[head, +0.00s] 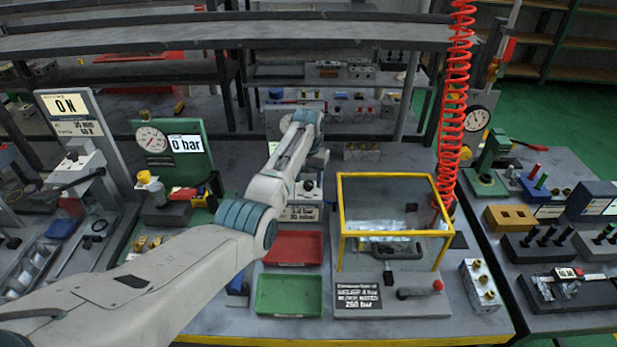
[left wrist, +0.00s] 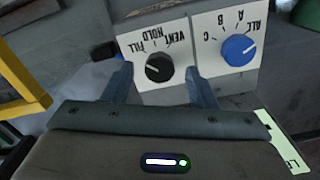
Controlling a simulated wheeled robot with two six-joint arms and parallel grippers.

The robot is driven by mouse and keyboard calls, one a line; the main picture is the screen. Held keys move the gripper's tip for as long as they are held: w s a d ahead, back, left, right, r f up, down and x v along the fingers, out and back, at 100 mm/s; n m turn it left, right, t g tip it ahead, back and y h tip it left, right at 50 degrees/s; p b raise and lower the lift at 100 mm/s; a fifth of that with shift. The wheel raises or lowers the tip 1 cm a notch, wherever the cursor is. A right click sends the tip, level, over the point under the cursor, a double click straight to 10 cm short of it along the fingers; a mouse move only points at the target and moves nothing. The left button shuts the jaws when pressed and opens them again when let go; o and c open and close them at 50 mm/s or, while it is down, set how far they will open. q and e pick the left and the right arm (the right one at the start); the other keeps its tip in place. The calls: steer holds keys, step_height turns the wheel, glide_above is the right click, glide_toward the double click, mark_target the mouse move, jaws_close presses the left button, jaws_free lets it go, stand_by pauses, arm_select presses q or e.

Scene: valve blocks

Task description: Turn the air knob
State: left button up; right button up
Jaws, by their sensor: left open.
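The black knob (left wrist: 158,68) sits on a white panel marked FILL, HOLD and VENT, upside down in the left wrist view. A blue knob (left wrist: 238,50) on a second white panel, marked A, B, C and ALL, is beside it on the right. My left gripper (left wrist: 163,88) is open, with one finger to each side of the black knob in the picture; I cannot tell whether they touch it. In the head view my left arm reaches over the bench to a small white panel (head: 309,187), and largely hides this area. My right gripper is not in view.
A yellow-framed clear box (head: 395,178) stands just right of my left gripper. Red (head: 293,249) and green (head: 290,295) trays lie in front. A green gauge stand reading 0 bar (head: 187,145) is to the left. A red coiled hose (head: 453,110) hangs at right.

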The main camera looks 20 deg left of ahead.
arm_select(q)
steer(key=shift+s+f, duration=0.15)
steer(key=shift+f, duration=0.3)
steer(key=shift+c, duration=0.4)
steer(key=c, duration=0.9)
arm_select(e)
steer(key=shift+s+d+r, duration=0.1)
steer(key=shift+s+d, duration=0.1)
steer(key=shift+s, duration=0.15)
